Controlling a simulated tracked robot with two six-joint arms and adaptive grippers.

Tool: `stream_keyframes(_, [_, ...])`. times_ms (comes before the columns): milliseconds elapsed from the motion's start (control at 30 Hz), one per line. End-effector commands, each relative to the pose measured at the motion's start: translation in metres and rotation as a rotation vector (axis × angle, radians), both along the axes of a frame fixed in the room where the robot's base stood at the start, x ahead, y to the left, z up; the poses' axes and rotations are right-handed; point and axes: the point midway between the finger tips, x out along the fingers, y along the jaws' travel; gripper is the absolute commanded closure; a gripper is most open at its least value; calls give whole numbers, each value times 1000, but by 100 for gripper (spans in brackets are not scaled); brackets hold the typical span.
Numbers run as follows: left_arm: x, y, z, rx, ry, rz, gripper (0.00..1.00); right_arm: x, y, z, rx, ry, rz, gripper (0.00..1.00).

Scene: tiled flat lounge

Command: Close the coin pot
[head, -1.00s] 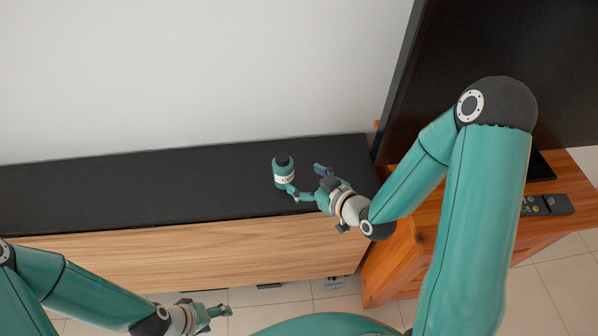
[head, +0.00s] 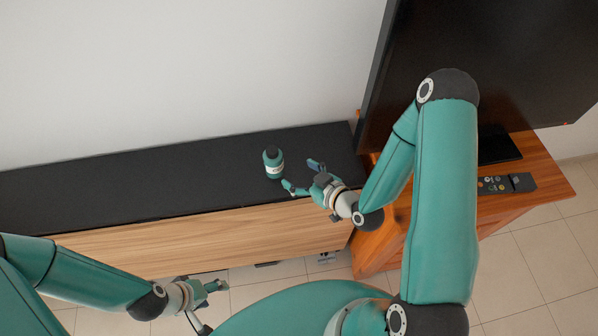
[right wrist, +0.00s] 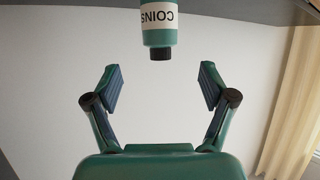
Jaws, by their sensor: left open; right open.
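The coin pot (head: 273,164) is a small teal bottle with a white label and a dark top. It stands upright on the black cabinet top. In the right wrist view it appears upside down, with the label reading COINS (right wrist: 158,20) and a dark narrow neck or cap (right wrist: 160,54); I cannot tell which. My right gripper (head: 300,175) is open and empty just right of and in front of the pot. In the right wrist view the pot is beyond the open fingers (right wrist: 160,90), centred between them and apart from them. My left gripper (head: 216,287) is open and empty, low in front of the cabinet.
The long cabinet (head: 120,190) has a bare black top left of the pot and a white wall behind. A wooden stand (head: 545,180) on the right carries a large dark screen (head: 490,70) and a remote (head: 505,183). A curtain (right wrist: 295,100) shows in the right wrist view.

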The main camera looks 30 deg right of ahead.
Motion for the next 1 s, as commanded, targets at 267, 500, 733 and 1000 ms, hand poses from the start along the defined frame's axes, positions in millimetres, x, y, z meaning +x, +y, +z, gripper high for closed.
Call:
stream_keyframes(267, [0, 0, 0, 0, 0, 0, 37, -2, 4, -6, 9, 38, 4, 17])
stream_keyframes(500, [0, 0, 0, 0, 0, 0, 37, -32, 31, -53, 83, 369, -3, 17])
stream_keyframes(733, [0, 0, 0, 0, 0, 0, 37, -100, 62, -96, 175, 847, -99, 17])
stream_keyframes(1000, [0, 0, 0, 0, 0, 0, 37, -154, 80, -105, 226, 1165, -216, 17])
